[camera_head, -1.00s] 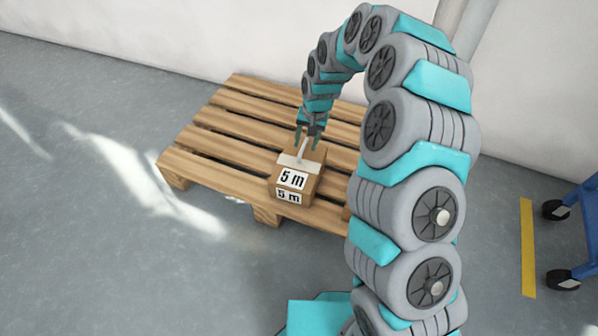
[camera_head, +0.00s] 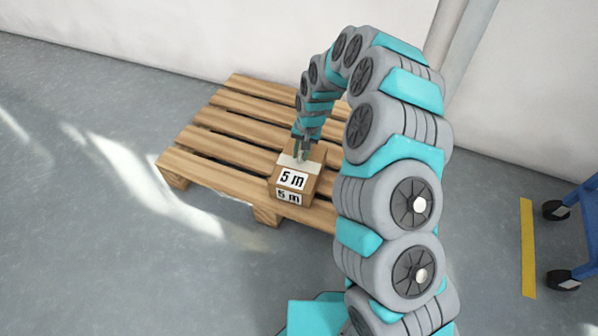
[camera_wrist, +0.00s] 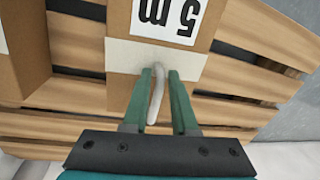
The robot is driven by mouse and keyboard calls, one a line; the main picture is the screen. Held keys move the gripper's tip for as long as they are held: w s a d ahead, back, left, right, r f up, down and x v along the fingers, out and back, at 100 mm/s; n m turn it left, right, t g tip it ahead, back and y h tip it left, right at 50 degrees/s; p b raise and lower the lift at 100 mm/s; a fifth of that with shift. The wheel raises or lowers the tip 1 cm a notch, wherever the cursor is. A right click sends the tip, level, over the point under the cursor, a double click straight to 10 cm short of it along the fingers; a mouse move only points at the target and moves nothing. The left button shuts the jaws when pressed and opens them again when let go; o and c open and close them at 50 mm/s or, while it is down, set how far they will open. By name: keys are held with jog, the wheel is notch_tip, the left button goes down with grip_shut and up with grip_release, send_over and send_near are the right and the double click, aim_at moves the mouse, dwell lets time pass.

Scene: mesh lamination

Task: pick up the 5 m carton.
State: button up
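The 5 m carton (camera_head: 297,178) is a brown box with white "5 m" labels on its top and front, standing on a wooden pallet (camera_head: 215,150). A pale strip with a light handle (camera_wrist: 156,93) crosses its top. My gripper (camera_head: 302,157) points down over the carton's top. In the wrist view, the two green fingers of my gripper (camera_wrist: 160,76) are apart, with the handle between them. I cannot tell whether either finger touches the handle. The carton's label shows upside down in the wrist view (camera_wrist: 166,20).
Another brown box (camera_wrist: 22,50) stands at the left in the wrist view, close to the carton. A blue cart (camera_head: 575,235) is at the far right, beside a yellow floor line (camera_head: 527,248). A white wall (camera_head: 200,35) is behind the pallet.

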grip_shut()
dwell(1.0)
